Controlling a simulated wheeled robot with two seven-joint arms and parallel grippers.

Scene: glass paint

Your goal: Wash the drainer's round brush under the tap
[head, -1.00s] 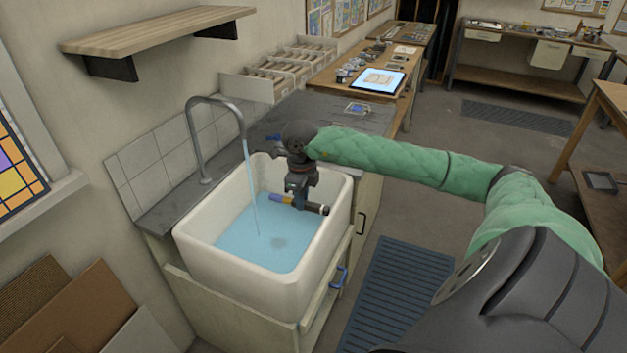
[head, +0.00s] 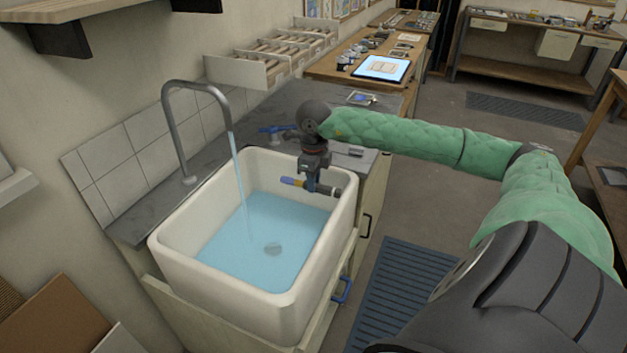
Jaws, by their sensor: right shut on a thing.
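My right gripper (head: 312,185) points down over the back right part of the white sink (head: 165,250). It is shut on the brush (head: 291,182), which lies roughly level across the jaws. The gripper hides the brush's middle. The tap (head: 168,115) stands at the sink's back left, and a water stream (head: 240,185) falls from it into the blue water. The brush is to the right of the stream, apart from it. My left gripper is not in view.
The grey counter (head: 140,222) runs behind the sink, with a blue-handled item (head: 275,130) and a small dark piece (head: 355,152) on it. Wooden dividers in a white rack (head: 245,72) stand further back.

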